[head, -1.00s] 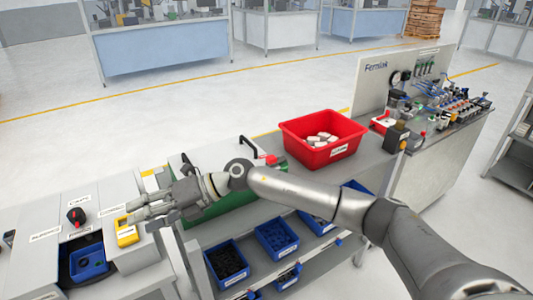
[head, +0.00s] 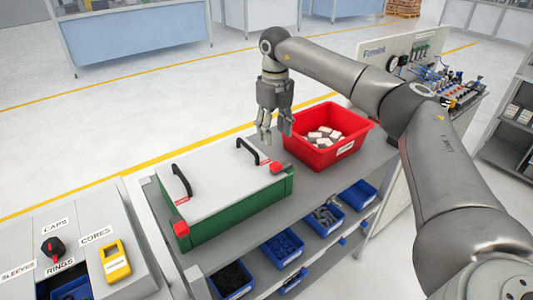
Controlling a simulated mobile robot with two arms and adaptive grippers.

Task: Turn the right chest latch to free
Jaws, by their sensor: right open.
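The chest (head: 238,215) has a green body, a pale grey lid and two black handles. It stands closed on the grey bench. My left gripper is out of view.
A red bin (head: 340,157) with white boxes stands close to the right of the chest. Blue bins (head: 283,250) sit on a lower shelf in front. A grey unit with a yellow device (head: 115,262) is at lower left.

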